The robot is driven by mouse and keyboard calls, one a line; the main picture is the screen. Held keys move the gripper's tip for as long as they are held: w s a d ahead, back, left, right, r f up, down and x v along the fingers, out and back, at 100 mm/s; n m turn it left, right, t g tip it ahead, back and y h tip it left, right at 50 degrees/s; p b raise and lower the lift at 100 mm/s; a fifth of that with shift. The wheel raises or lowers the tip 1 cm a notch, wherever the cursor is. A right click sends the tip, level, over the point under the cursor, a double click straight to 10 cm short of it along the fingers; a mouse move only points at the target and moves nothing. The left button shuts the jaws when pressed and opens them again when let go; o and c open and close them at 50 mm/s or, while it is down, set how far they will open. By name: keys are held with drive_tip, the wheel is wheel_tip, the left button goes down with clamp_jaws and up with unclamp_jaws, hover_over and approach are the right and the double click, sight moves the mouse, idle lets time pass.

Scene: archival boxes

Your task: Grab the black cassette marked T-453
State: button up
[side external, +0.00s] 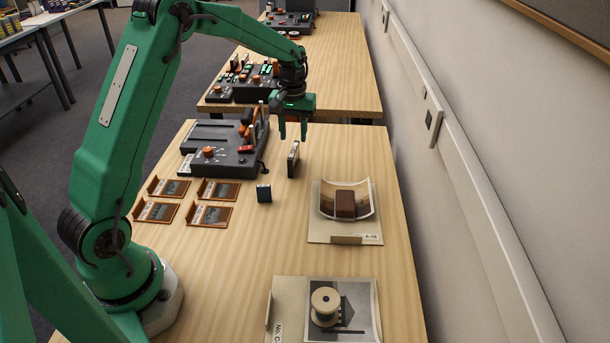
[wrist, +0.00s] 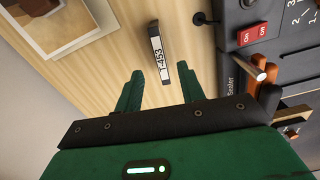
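The black cassette marked T-453 (side external: 293,159) stands on edge on the wooden table, to the right of the dark control console. In the wrist view the cassette (wrist: 160,57) shows its narrow edge with a white T-453 label, just beyond my fingertips. My gripper (side external: 293,134) points down above the cassette in the side view.
A dark console (side external: 228,156) with knobs and switches stands close on the left. A small dark block (side external: 264,193) lies in front. Several brown-framed cards (side external: 218,190) sit left. A curved photo with a brown block (side external: 345,204) lies right. Table between is bare.

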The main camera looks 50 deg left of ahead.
sight(294, 150)
drive_tip(key=shift+f, duration=1.35)
drive_tip(key=shift+f, duration=2.6)
clamp_jaws()
